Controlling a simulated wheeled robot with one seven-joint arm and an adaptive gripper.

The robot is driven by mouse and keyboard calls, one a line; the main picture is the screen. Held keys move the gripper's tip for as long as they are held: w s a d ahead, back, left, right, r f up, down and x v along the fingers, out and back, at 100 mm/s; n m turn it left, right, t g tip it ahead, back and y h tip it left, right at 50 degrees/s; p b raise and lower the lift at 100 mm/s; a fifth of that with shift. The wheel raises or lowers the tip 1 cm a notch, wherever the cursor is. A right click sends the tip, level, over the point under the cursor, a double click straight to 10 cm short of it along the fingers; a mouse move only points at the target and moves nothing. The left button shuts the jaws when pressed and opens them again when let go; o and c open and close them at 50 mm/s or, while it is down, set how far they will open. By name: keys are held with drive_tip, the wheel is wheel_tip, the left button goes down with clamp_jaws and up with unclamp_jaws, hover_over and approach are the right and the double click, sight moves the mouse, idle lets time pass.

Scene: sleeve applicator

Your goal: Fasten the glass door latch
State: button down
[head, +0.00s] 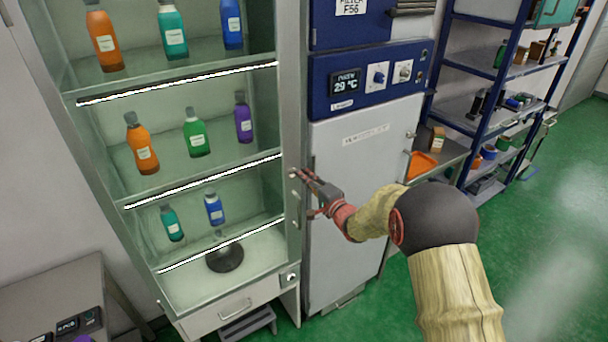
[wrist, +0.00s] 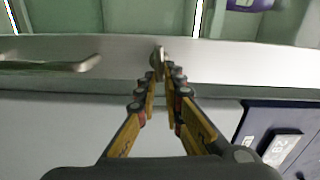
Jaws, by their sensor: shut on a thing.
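The glass-fronted cabinet (head: 292,110) stands at the left, with its glass door lying against the front as far as I can tell. The small metal latch (wrist: 156,60) is on the metal door frame (wrist: 225,55). My gripper (head: 304,190) is at the frame's right edge. In the wrist view, my gripper (wrist: 163,76) has its fingertips closed together around the latch. The fingers partly hide the latch, and I cannot tell its exact angle. A bar handle (wrist: 50,65) is on the same frame, to the left of the latch.
Several coloured bottles, such as an orange one (head: 142,145), stand on the cabinet shelves. A blue and white oven unit (head: 350,150) stands close on the right. A blue shelf rack (head: 500,90) is farther right. Green floor (head: 545,260) is free at the right.

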drive_tip(key=shift+f+m, duration=0.2)
drive_tip(key=shift+m, duration=0.4)
drive_tip(key=c, duration=1.9)
unclamp_jaws()
drive_tip(key=v, duration=1.2)
